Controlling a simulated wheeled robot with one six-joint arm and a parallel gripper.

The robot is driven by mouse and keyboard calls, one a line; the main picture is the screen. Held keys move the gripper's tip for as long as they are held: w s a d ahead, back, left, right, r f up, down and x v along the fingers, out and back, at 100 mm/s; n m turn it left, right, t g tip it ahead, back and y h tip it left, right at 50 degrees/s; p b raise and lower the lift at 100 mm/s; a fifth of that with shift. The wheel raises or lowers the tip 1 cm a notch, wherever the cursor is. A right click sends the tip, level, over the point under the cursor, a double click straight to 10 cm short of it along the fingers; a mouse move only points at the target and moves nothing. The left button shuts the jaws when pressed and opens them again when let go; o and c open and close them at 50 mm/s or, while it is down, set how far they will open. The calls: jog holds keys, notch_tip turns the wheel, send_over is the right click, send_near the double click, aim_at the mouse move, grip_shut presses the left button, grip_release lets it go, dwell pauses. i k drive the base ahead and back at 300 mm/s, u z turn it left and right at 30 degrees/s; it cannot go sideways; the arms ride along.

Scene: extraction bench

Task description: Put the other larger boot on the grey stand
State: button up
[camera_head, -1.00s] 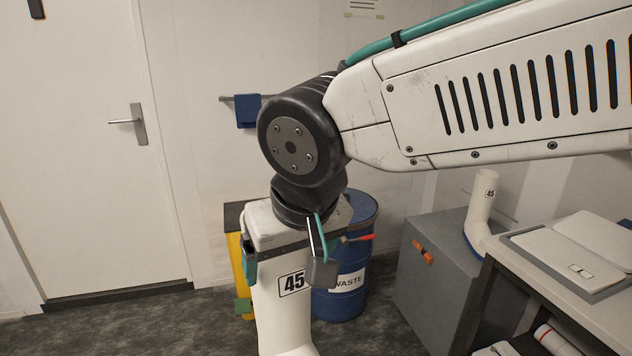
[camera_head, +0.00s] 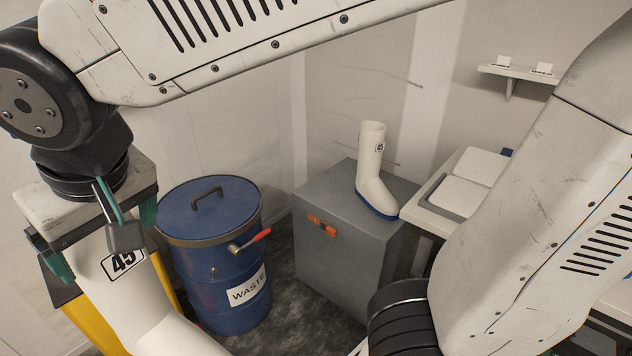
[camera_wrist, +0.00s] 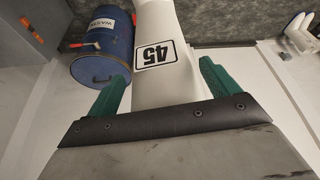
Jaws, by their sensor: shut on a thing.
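A white boot marked 45 (camera_head: 130,290) hangs from my gripper (camera_head: 98,250) at the lower left of the head view. The gripper's green fingers close on both sides of the boot's upper part. The held boot (camera_wrist: 156,22) also shows between the fingers in the wrist view, with its 45 label. Its foot runs out of the head view at the bottom. The grey stand (camera_head: 325,262) is a box right of centre with an orange latch. Another white boot marked 45 (camera_head: 371,160), with a blue sole, stands upright on top of it, towards the right.
A blue waste drum (camera_head: 215,285) with a lid and a red-handled valve stands between the held boot and the stand. A yellow bin (camera_head: 75,318) is behind the boot. A bench (camera_head: 427,218) with white items adjoins the stand's right. The stand's left top is bare.

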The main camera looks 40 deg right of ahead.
aim_at(338, 184)
jog(key=i, duration=1.4)
jog(key=z, duration=2.5)
